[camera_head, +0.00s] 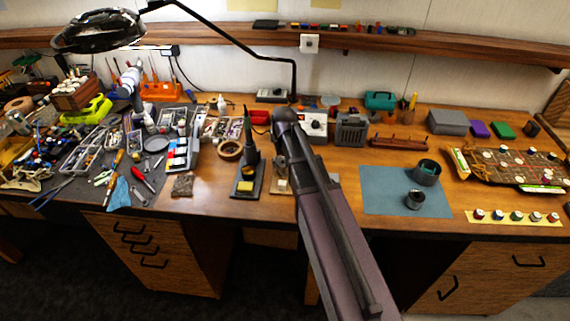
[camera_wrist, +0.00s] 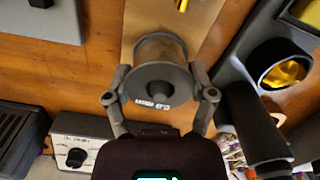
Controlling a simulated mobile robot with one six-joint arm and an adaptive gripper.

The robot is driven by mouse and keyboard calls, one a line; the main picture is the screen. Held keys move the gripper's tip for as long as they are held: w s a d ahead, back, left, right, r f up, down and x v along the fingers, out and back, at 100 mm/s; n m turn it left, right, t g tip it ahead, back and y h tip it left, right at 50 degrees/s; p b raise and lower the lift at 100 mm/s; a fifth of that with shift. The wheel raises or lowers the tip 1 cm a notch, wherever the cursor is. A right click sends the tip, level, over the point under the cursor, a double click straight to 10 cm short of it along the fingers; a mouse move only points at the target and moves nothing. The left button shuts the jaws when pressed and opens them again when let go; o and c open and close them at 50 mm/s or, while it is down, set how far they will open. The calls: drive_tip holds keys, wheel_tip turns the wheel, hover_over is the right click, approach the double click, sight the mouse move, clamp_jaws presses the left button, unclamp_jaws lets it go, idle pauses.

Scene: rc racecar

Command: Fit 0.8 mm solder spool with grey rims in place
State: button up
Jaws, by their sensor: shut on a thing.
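The solder spool (camera_wrist: 160,75), grey and round with a hub facing the camera, sits between the two fingers of my gripper (camera_wrist: 160,97) in the wrist view. The fingers hold it at its left and right sides. A small printed label shows on its lower edge, too small to read fully. Behind the spool is a light wooden board (camera_wrist: 112,14). Whether the spool touches the board cannot be told.
The soldering iron stand (camera_head: 248,183) is close to the left of the wooden stand. The white soldering station (camera_head: 315,129) and a grey box (camera_head: 351,131) stand behind. A blue mat (camera_head: 386,190) with dark round parts lies right.

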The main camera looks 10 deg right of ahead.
drive_tip(key=shift+f+b, duration=0.3)
drive_tip(key=shift+f, duration=0.1)
drive_tip(key=o, duration=1.2)
drive_tip(key=shift+o, duration=0.2)
drive_tip(key=shift+r, duration=0.1)
drive_tip(key=shift+r+p, duration=4.45)
drive_tip(key=shift+p, duration=0.05)
drive_tip(key=s, duration=1.6)
drive_tip(key=shift+f, duration=0.15)
drive_tip(key=shift+d, duration=0.1)
